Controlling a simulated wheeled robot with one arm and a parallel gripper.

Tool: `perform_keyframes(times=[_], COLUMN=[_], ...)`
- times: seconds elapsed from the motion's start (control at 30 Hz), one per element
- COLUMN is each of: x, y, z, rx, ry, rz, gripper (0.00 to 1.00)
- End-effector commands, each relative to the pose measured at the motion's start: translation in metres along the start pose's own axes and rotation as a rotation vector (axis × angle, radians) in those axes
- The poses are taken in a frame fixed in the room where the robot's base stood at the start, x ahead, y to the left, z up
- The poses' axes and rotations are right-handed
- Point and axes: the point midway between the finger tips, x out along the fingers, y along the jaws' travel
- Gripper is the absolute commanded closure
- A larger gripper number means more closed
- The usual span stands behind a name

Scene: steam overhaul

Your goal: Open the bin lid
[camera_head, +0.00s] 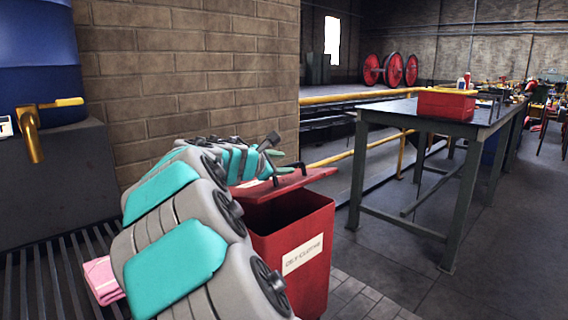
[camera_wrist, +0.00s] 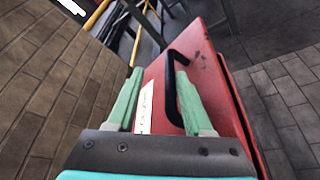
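The red bin (camera_head: 300,255) stands right of my arm in the head view, with a white label on its front. Its red lid (camera_head: 312,180) is tilted up off the rim, and a dark gap shows between them. My gripper (camera_head: 278,164) is over the lid. In the wrist view my gripper (camera_wrist: 160,72) has its green fingers spread apart. The black lid handle (camera_wrist: 171,88) lies between them, close beside the right finger, which hides part of it. I cannot tell whether they touch. The lid also shows below the fingers in the wrist view (camera_wrist: 208,78).
A brick wall (camera_head: 190,70) stands behind the bin. A metal table (camera_head: 385,108) with a red box (camera_head: 446,104) is to the right. A blue barrel (camera_head: 40,60) with a brass tap (camera_head: 32,135) is at the left. The floor at right front is clear.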

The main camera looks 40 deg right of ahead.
Motion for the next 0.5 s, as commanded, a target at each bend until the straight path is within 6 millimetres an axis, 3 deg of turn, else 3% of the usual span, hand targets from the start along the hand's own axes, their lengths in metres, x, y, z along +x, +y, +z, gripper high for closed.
perform_keyframes(times=[0.5], x=[-0.035], y=[0.002], z=[0.001], rx=[0.000], ry=[0.000], rz=[0.003], gripper=[0.53])
